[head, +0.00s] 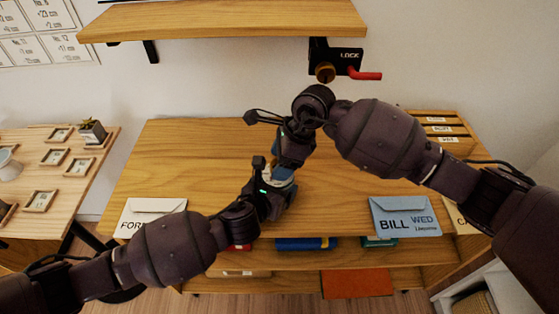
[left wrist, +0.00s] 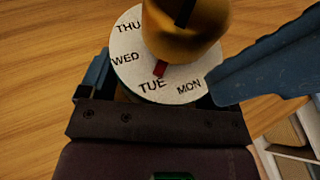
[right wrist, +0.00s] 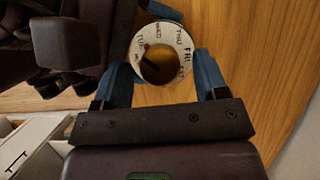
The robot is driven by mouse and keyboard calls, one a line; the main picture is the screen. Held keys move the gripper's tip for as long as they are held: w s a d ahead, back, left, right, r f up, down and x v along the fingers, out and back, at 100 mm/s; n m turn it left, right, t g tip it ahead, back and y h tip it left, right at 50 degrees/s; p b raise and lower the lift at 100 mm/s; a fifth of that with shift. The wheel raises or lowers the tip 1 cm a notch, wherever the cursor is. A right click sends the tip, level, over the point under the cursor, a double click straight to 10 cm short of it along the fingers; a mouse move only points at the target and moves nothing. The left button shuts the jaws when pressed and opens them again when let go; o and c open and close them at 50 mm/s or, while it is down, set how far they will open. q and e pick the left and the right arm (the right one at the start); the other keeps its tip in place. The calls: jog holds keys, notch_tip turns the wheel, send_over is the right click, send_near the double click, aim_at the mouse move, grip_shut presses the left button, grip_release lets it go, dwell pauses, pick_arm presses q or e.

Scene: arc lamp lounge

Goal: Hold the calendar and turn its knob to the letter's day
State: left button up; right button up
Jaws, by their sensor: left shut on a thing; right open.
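The calendar (head: 283,178) stands on the wooden desk, mostly hidden by my grippers in the head view. Its white dial (left wrist: 184,88) reads THU, WED, TUE, MON in the left wrist view. The brass knob (left wrist: 185,32) sits on top, with a red mark beside TUE. My left gripper (left wrist: 160,78) is shut on the calendar from the side. My right gripper (right wrist: 163,60) is open, pointing down over the dial (right wrist: 178,37), its fingers to either side; whether they touch is unclear. The blue letter (head: 405,216) at the desk's front right reads BILL WED.
A white envelope (head: 150,206) lies front left; another (head: 464,222) is partly hidden at right. A wall shelf (head: 220,20) and a LOCK fixture with red handle (head: 365,75) are above. A labelled rack (head: 440,120) stands back right. The desk's back left is clear.

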jog(key=shift+a+f, duration=0.15)
jog(key=shift+f, duration=0.15)
jog(key=shift+c, duration=0.3)
jog(key=c, duration=0.9)
jog(key=shift+o, duration=0.2)
jog(key=shift+m+t, duration=0.9)
jog(key=shift+m, duration=1.4)
jog(key=o, duration=0.9)
jog(key=v, duration=1.2)
jog(key=shift+s+a+r, duration=0.1)
jog(key=shift+a+r, duration=0.05)
jog(key=shift+a, duration=0.05)
